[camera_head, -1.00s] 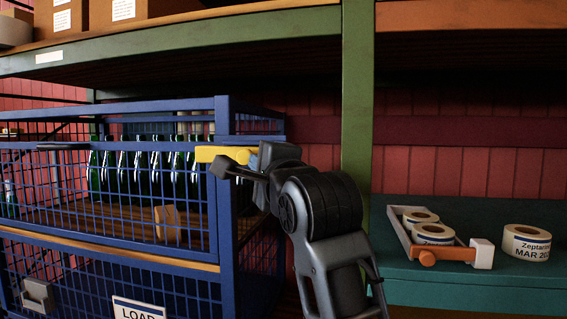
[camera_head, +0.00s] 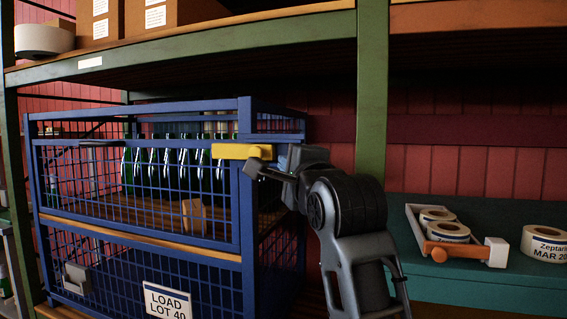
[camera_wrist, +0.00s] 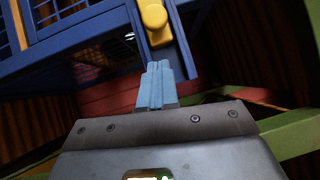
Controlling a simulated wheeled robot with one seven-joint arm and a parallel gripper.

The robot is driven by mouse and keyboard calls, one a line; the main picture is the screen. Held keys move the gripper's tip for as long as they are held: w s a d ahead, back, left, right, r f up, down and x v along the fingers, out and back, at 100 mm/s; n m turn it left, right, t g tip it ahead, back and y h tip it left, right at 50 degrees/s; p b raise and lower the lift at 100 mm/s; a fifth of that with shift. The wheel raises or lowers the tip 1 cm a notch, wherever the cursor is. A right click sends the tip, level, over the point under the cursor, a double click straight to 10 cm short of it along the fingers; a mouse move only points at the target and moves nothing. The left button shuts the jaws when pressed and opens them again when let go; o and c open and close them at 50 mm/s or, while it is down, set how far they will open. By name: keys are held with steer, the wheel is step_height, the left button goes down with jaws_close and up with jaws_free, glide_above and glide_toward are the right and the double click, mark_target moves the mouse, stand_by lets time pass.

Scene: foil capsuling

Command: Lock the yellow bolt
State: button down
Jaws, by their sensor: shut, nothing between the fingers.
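The yellow bolt (camera_head: 243,151) lies horizontally across the top right of the blue cage's front, at the corner post. It also shows in the wrist view (camera_wrist: 154,14), just beyond my fingertips. My gripper (camera_head: 262,165) is at the right end of the bolt, close to the cage corner. In the wrist view my gripper's blue fingers (camera_wrist: 157,72) are pressed together and empty, pointing toward the bolt with a small gap in the picture. I cannot tell whether part of the gripper touches the bolt. The blue cage (camera_head: 137,244) has a mesh front panel.
Green bottles (camera_head: 165,170) and a wooden block (camera_head: 195,216) stand inside the cage. A "LOAD LOT 40" sign (camera_head: 168,302) hangs on its lower front. A green shelf post (camera_head: 371,90) rises right of my gripper. A tray with tape rolls (camera_head: 452,245) sits on the teal surface at right.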

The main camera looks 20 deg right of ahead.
steer(key=s+f+b, duration=0.1)
steer(key=s, duration=0.8)
steer(key=shift+s, duration=0.25)
steer(key=shift+a, duration=0.1)
steer(key=s+d+f+n+g, duration=0.15)
steer(key=s+f+n, duration=0.45)
steer(key=f, duration=0.8)
steer(key=s+d+f+n+g, duration=0.15)
steer(key=s+f+n, duration=0.35)
steer(key=s+f, duration=0.65)
steer(key=s+f+n, duration=0.4)
steer(key=s+f, duration=0.1)
steer(key=s, duration=0.8)
steer(key=s+d+f+n+g, duration=0.1)
steer(key=s+f+n, duration=0.3)
steer(key=s, duration=0.9)
steer(key=shift+f, duration=0.45)
